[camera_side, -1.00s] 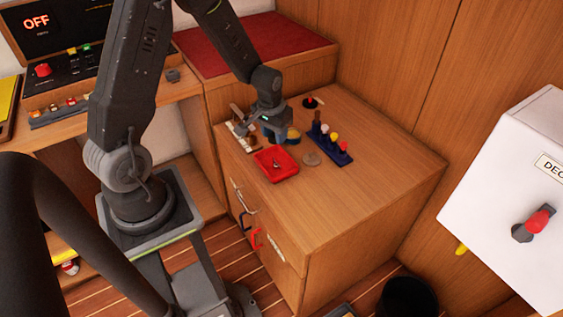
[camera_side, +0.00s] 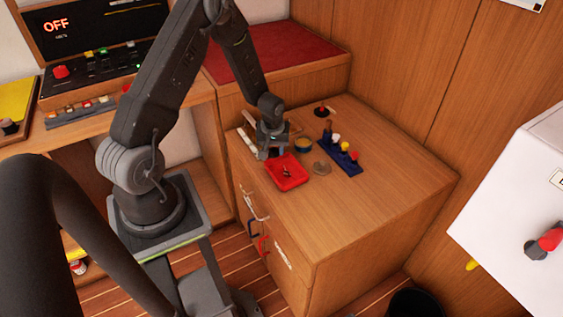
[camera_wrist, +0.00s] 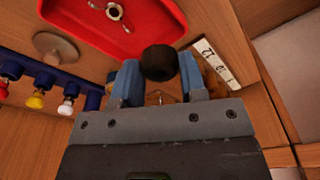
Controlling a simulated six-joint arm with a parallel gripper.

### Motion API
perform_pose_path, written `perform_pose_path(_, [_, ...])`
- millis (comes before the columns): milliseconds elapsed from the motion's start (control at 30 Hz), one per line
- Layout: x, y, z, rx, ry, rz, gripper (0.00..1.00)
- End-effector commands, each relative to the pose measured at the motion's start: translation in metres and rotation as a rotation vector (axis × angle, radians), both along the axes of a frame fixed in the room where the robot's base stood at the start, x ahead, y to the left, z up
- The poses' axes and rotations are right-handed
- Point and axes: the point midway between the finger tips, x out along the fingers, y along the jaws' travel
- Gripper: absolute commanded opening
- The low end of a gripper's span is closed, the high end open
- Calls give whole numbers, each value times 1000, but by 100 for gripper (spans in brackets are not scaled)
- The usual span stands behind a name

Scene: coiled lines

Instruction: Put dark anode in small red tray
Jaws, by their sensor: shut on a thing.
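My gripper (camera_side: 272,154) is at the back left edge of the small red tray (camera_side: 272,180) in the side view. In the wrist view my gripper's two blue fingers (camera_wrist: 158,82) are shut on the dark anode (camera_wrist: 160,62), a round black piece. The anode is hidden in the side view. The red tray (camera_wrist: 165,35) also shows in the wrist view, beyond the held anode. A small metal part with a round centre (camera_wrist: 113,11) lies in the tray.
A blue rack (camera_side: 341,155) with coloured knobs stands right of the tray. A flat round beige piece (camera_side: 321,168) lies between them. A white marked strip (camera_wrist: 215,62) lies nearby. The cabinet top's front right is clear.

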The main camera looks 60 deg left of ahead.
Motion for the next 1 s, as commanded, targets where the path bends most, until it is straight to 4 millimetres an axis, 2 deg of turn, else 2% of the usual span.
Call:
perform_pose_path(100, [14,-10,-10,0,0,-3,7])
perform_pose_path(200, [18,-14,-14,0,0,-1,7])
perform_pose_path(533, [19,-15,-52,-2,2,0,7])
perform_pose_path(967, [19,-14,-57,-1,0,-1,7])
perform_pose_path(1000, [19,-14,-58,-1,0,-1,41])
